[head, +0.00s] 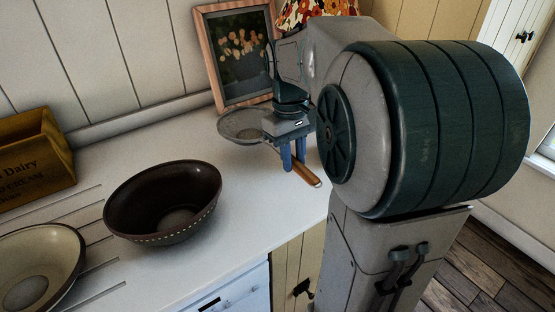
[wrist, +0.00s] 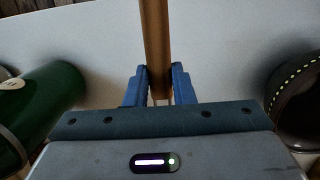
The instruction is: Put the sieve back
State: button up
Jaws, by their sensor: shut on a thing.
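The sieve has a round grey mesh head (head: 245,124) and a brown wooden handle (head: 305,172). In the head view it is at the back of the white counter, in front of a picture frame. My gripper (head: 293,160) points down from above with its blue fingers shut on the handle. In the wrist view the handle (wrist: 155,45) runs up between the fingertips (wrist: 158,85). The mesh head is out of the wrist view, and my gripper partly covers the sieve in the head view. I cannot tell whether it touches the counter.
A dark brown bowl (head: 163,205) stands left of the sieve, with a cream bowl (head: 38,265) and a wooden crate (head: 35,150) further left. The framed picture (head: 238,50) leans at the back. A green cylinder (wrist: 48,105) is left in the wrist view.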

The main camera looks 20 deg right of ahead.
jog(key=shift+w+a+f, duration=0.35)
jog(key=shift+w+f, duration=0.15)
jog(key=shift+w, duration=0.15)
jog(key=shift+f, duration=1.95)
jog(key=shift+f+b, duration=0.25)
jog(key=shift+b, duration=0.05)
jog(key=o, duration=0.9)
